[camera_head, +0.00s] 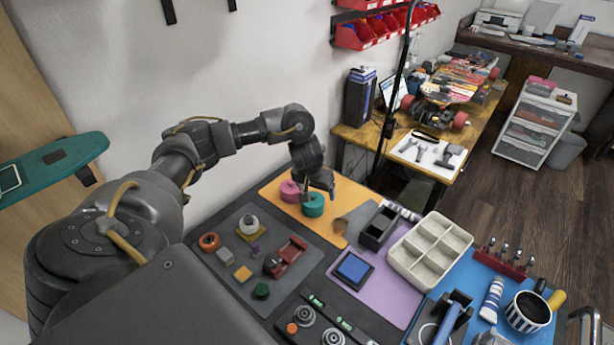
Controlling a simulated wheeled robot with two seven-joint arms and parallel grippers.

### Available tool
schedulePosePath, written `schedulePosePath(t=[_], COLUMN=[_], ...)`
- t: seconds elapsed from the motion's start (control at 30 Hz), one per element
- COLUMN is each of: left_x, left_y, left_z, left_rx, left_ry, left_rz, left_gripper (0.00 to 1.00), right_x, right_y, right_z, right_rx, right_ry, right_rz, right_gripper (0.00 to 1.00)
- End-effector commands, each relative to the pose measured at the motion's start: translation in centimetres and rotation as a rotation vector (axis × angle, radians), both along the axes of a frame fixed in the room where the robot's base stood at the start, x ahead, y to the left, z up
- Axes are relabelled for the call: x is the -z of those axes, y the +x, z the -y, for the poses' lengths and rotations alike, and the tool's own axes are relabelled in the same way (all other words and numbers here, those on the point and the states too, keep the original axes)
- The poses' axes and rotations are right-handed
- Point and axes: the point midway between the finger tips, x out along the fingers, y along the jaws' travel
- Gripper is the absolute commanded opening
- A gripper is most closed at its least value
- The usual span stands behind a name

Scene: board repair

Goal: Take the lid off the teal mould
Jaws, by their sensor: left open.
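The teal mould (313,207) stands on the orange mat, a short round body; where its lid meets the body is too small to tell. A pink mould (289,192) stands just left of it. My left gripper (317,194) points down at the teal mould from above, open, with its fingers at the mould's top. I cannot tell whether the fingers touch it. The gripper hides part of the teal mould's top. My right gripper is not in view.
The orange mat (346,196) has bare room right of the moulds. A grey mat (222,236) with several small parts lies in front. A cream divided tray (429,251) and a dark box (378,229) stand to the right. A striped mug (528,311) stands at the lower right.

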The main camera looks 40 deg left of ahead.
Motion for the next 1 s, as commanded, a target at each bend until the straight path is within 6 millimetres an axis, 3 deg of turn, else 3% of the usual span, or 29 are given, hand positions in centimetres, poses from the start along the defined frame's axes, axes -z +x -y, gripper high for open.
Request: schedulePosePath(t=[0.1,0.27,0.6,0.9,1.0], left_x=[-0.8,-1.2,3.4,4.1,5.3], left_y=[0.3,0.4,1.8,2.3,2.4], left_z=[-2.0,-2.7,-3.2,-3.5,-3.5], left_rx=[-0.107,-0.15,-0.15,-0.148,-0.148], left_ry=[0.032,0.041,0.038,0.039,0.039], left_rz=[0.04,0.055,0.053,0.053,0.05], left_gripper=[0.83,0.83,0.83,0.83,0.83], right_x=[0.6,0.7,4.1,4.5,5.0], right_y=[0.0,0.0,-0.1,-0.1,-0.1], right_z=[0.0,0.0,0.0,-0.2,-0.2], right_rx=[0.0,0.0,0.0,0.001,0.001], right_ry=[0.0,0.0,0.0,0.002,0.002], right_rz=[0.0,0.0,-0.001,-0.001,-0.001], right_gripper=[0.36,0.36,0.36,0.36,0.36])
